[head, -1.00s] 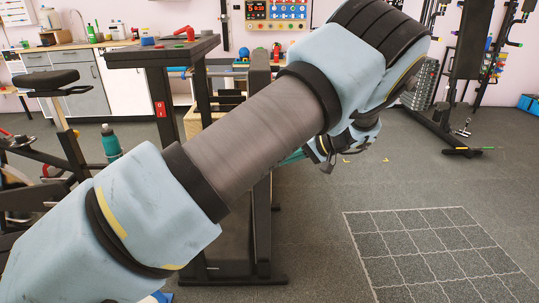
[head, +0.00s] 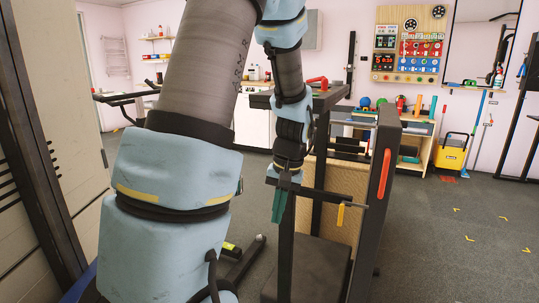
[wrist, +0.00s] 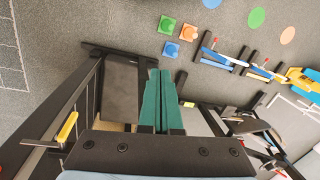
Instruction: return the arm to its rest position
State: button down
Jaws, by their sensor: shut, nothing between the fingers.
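My gripper (head: 279,206) hangs downward in the middle of the head view, in front of the dark metal frame. Its two teal fingers also show in the wrist view (wrist: 157,100), lying side by side and shut, with nothing between them. My arm rises in the left half of the head view and bends back down to the gripper. No plate shows in either view.
The dark frame (head: 383,215) stands close to the right of my gripper, with a red handle (head: 384,173) and a yellow handle (head: 340,214). A pale panel (head: 50,200) stands at the left. Open grey floor (head: 450,240) lies at the right, with a yellow bucket (head: 451,152) behind.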

jog(key=s+a+r+n+t+h, duration=0.2)
jog(key=s+a+r, duration=0.1)
jog(key=s+a, duration=0.5)
notch_tip(320, 180, up, 13)
jog(key=p, duration=1.3)
jog(key=shift+w+a+f+m, duration=0.2)
jog(key=shift+w+a+m, duration=0.15)
jog(key=shift+w, duration=0.1)
